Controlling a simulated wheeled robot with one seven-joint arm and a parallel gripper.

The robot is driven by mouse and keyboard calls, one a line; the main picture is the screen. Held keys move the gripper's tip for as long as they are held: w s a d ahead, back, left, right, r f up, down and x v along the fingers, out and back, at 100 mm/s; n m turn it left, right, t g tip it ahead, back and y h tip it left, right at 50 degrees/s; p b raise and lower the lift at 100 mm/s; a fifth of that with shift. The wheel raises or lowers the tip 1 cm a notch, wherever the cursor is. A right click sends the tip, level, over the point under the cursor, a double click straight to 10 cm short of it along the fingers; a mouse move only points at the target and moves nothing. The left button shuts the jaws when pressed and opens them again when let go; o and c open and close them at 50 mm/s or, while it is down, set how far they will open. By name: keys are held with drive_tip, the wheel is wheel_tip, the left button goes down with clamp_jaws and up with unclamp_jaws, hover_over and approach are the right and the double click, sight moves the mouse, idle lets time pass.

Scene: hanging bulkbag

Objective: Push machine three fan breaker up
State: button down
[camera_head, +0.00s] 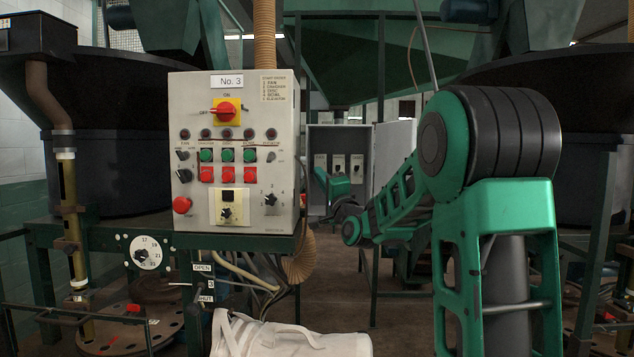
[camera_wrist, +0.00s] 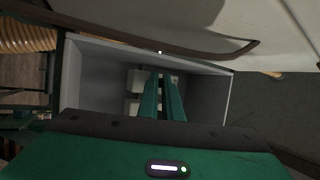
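A grey breaker box (camera_head: 325,138) stands open behind the No. 3 control panel, its door swung out to the right. Several pale breaker plates with dark switches (camera_head: 338,162) show inside it. I cannot read their labels or tell which is the fan breaker. My gripper (camera_head: 320,173) is at the front of the box, low and to the left, overlapping the lower breakers. In the wrist view, the two green fingers (camera_wrist: 161,74) reach into the grey box (camera_wrist: 90,75), nearly together and empty. Pale blocks (camera_wrist: 137,80) lie beside and behind the fingertips; contact is unclear.
The No. 3 control panel (camera_head: 240,130) stands close to the left of my arm. A ribbed hose (camera_head: 299,262) hangs below it. The open box door (camera_head: 395,150) is to the right of the box. A white bag (camera_head: 290,338) lies in front.

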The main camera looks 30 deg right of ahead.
drive_tip(key=shift+g, duration=0.3)
drive_tip(key=shift+d+r+m+g+y, duration=0.15)
drive_tip(key=shift+r+m+g, duration=0.5)
drive_tip(key=shift+g, duration=0.8)
drive_tip(key=shift+a+r+m+g+y, duration=0.1)
drive_tip(key=shift+r+m+g+y, duration=0.25)
drive_tip(key=shift+m+g, duration=0.75)
drive_tip(key=shift+d+r+m+g+y, duration=0.1)
drive_tip(key=shift+r+m+g, duration=0.4)
drive_tip(key=shift+g, duration=1.25)
drive_tip(key=shift+r, duration=0.15)
drive_tip(key=c, duration=2.2)
unclamp_jaws()
drive_tip(key=v, duration=1)
drive_tip(key=shift+s+r, duration=0.2)
